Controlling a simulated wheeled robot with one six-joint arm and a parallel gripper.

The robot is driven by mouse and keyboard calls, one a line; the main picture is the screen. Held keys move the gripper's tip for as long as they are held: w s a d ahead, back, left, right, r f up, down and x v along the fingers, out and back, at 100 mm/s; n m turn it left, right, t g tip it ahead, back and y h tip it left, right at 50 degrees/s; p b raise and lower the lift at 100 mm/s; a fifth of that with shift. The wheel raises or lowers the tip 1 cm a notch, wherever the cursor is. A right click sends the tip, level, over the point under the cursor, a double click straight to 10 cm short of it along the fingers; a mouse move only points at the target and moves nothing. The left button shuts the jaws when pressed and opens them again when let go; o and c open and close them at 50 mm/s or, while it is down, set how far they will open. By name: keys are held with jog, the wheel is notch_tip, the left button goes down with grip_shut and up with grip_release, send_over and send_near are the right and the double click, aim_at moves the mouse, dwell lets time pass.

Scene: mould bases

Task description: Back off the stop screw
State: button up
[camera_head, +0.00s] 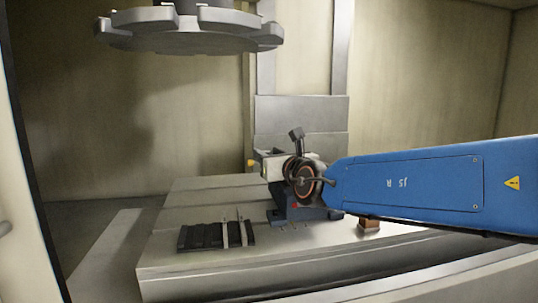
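A dark blue block-like fixture (287,212) with a small red mark stands on the grey machine table, just below and left of the end of my blue arm. Round dark and copper-coloured parts show directly above it, at the arm's end. I cannot tell where these parts and the fixture separate. I cannot make out the stop screw; it is too small or hidden. My gripper's fingers cannot be picked out among the dark parts at the end of my arm, so its opening and any hold are unclear.
A small brown block (369,226) sits below my arm. A large grey toolhead disc (190,28) hangs above. Beige walls enclose the space.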

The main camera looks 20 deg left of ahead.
jog(key=v, duration=1.7)
jog(key=shift+s, duration=0.15)
jog(key=shift+d, duration=0.1)
